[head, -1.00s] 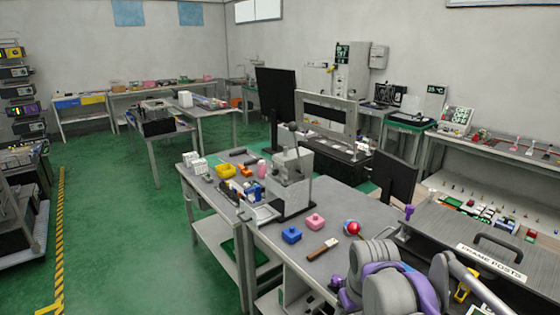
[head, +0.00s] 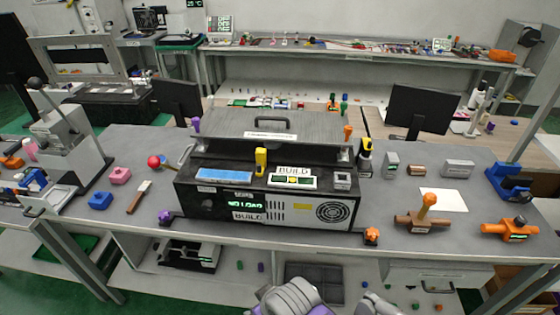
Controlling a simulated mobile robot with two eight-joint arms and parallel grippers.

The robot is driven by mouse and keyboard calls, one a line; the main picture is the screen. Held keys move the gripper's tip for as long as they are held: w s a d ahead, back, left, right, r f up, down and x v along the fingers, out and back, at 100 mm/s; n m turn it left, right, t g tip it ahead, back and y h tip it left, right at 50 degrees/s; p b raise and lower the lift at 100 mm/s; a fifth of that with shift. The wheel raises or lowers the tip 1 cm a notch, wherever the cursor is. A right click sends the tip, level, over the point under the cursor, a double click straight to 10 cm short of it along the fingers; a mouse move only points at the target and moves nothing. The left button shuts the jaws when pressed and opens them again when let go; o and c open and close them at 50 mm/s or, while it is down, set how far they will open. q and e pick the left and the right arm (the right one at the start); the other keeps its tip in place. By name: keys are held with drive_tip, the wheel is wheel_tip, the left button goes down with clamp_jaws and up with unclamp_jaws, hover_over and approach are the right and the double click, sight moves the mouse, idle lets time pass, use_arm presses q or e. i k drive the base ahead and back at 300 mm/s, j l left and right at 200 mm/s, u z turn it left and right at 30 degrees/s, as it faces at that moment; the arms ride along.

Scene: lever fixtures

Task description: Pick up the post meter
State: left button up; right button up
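I cannot tell for sure which thing is the post meter. A yellow upright tool (head: 261,161) stands on the front top edge of the black bench unit (head: 215,205), whose green display reads like "NO LOAD". A yellow and black hand-held device (head: 366,156) stands at the unit's right rear corner. An orange bar-shaped device with a small green display (head: 510,231) lies at the right end of the bench. Neither of my grippers is in view; only parts of my arms show at the bottom edge.
The grey bench (head: 130,217) holds a blue block (head: 100,201), pink block (head: 120,176), red ball (head: 154,162), an orange-brown T-shaped tool (head: 424,217), white sheet (head: 443,200) and blue clamp-like fixture (head: 508,183). A dark monitor (head: 420,111) stands behind.

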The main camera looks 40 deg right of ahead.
sight(391, 163)
drive_tip(key=z, duration=2.25)
drive_tip(key=u, duration=1.5)
drive_tip(key=z, duration=1.5)
drive_tip(key=i+l+u, duration=0.1)
drive_tip(key=u, duration=0.3)
drive_tip(key=i, duration=0.1)
